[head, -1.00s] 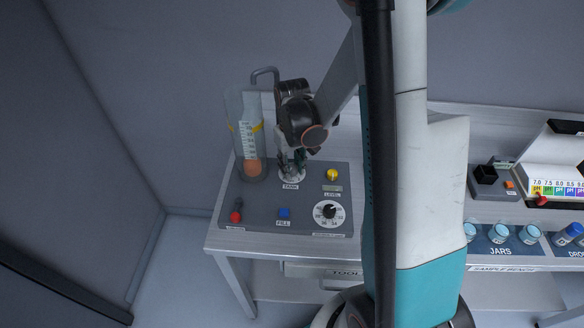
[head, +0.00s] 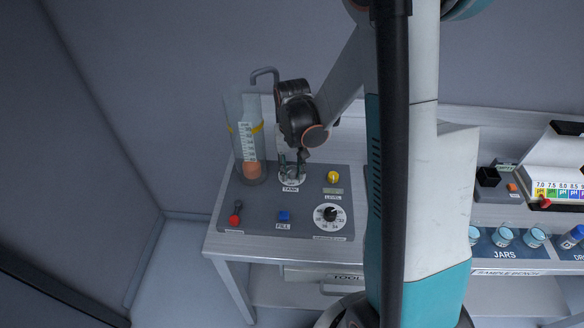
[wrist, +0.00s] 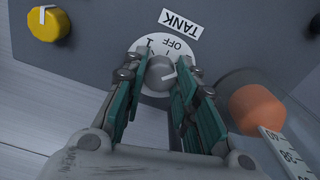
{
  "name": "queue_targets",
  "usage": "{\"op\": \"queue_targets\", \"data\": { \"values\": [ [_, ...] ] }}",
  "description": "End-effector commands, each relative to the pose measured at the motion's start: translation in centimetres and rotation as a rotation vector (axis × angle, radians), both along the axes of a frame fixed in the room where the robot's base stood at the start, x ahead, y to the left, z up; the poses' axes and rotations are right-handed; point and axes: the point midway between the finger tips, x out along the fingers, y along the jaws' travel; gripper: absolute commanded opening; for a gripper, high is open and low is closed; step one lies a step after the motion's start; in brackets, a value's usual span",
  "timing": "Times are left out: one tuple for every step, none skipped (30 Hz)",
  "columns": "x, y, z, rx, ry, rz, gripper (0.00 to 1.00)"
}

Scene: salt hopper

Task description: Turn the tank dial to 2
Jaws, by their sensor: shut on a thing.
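The tank dial is a round white disc (wrist: 150,47) with a grey knob (wrist: 161,72) at its middle. The marks "1" and "OFF" show on its far side, and the TANK label (wrist: 181,23) lies beyond it. The rest of its scale is hidden by my fingers, and where the knob points is not clear. My gripper (wrist: 157,76) is shut on the knob, with one green-padded finger on each side. In the head view the dial (head: 291,179) is on the grey panel under my gripper (head: 292,163).
A clear cylinder with an orange ball (head: 252,170) stands close left of the dial. A yellow knob (head: 333,176), a blue FILL button (head: 284,216), a red-tipped lever (head: 235,219) and another white dial (head: 330,216) share the panel. Jars (head: 504,237) stand at the right.

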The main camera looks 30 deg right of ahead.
Motion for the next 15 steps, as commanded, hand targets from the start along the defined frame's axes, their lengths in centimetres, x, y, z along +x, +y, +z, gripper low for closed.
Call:
{"op": "queue_targets", "data": {
  "values": [
    [0.00, 0.01, 0.02, 0.000, 0.000, -0.001, 0.03],
    [0.00, 0.01, 0.02, 0.000, 0.000, 0.000, 0.03],
    [0.00, 0.01, 0.02, 0.000, 0.000, 0.000, 0.03],
    [0.00, 0.01, 0.02, 0.000, 0.000, 0.000, 0.03],
    [0.00, 0.01, 0.02, 0.000, 0.000, 0.000, 0.29],
    [0.00, 0.01, 0.02, 0.000, 0.000, 0.000, 0.38],
    [0.00, 0.01, 0.02, 0.000, 0.000, 0.000, 0.45],
    [0.00, 0.01, 0.02, 0.000, 0.000, 0.000, 0.48],
    [0.00, 0.01, 0.01, 0.000, 0.000, 0.000, 0.48],
    [0.00, 0.01, 0.01, 0.000, 0.000, 0.000, 0.48],
    [0.00, 0.00, 0.01, 0.000, 0.000, 0.000, 0.48],
    [0.00, 0.00, 0.01, 0.000, 0.000, 0.000, 0.48],
    [0.00, 0.00, 0.01, 0.000, 0.000, 0.000, 0.48],
    [0.00, 0.00, 0.01, 0.000, 0.000, 0.000, 0.48],
    [0.00, 0.00, 0.01, 0.000, 0.000, 0.000, 0.48]
  ]
}}
